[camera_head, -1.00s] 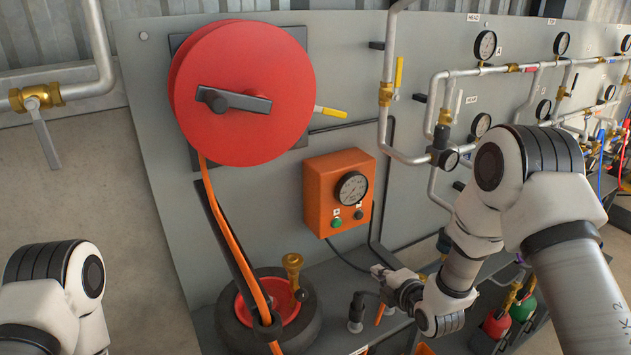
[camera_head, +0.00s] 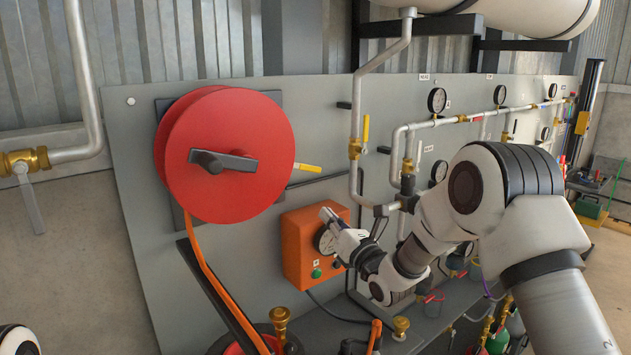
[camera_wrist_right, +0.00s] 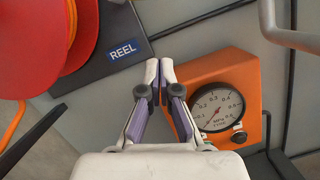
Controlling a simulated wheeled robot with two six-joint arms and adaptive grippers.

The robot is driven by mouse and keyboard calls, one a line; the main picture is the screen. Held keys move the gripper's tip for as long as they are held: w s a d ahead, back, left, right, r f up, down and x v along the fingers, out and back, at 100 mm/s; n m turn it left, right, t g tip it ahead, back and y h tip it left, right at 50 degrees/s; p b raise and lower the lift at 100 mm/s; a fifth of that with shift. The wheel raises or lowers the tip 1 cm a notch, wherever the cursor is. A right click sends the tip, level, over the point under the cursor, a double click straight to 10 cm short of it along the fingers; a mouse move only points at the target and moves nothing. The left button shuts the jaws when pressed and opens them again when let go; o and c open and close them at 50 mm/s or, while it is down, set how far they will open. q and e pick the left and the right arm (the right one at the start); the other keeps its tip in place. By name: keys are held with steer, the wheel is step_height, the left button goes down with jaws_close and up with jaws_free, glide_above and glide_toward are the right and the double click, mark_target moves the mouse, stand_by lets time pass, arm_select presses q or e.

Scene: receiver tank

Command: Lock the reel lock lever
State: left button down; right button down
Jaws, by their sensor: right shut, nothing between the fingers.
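The red hose reel (camera_head: 243,120) is mounted on the grey panel, with a dark crank handle (camera_head: 222,162) across its face. A lever with a yellow grip (camera_head: 307,168) sticks out to the right from behind the reel, roughly level; it looks like the reel lock lever. My right gripper (camera_head: 327,214) is shut and empty, in front of the orange gauge box and below the lever, apart from it. In the right wrist view the closed fingertips (camera_wrist_right: 159,70) are between the REEL label (camera_wrist_right: 123,48) and the gauge box; the lever does not show there. My left gripper is out of view.
The orange gauge box (camera_head: 294,264) is close behind my right gripper. Pipes with a yellow-handled valve (camera_head: 365,130) stand to the right. An orange hose (camera_head: 222,292) hangs below the reel. Brass fittings (camera_head: 280,322) stand low in front. The panel between lever and gauge box is clear.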

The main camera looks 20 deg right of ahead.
mark_target(310, 168)
steer(key=p+x, duration=0.3)
steer(key=x, duration=0.4)
steer(key=shift+w+r, duration=0.25)
steer(key=shift+w, duration=0.1)
steer(key=shift+w+d+r+p, duration=0.2)
steer(key=shift+r+p, duration=0.35)
steer(key=shift+r, duration=0.05)
steer(key=shift+w+d+r+p, duration=0.2)
steer(key=shift+r+p, duration=0.35)
steer(key=shift+r, duration=0.1)
steer(key=shift+s+d+r, duration=0.15)
steer(key=shift+d+r, duration=0.15)
steer(key=shift+r, duration=0.15)
steer(key=shift+a+f, duration=0.1)
steer(key=shift+w, duration=0.2)
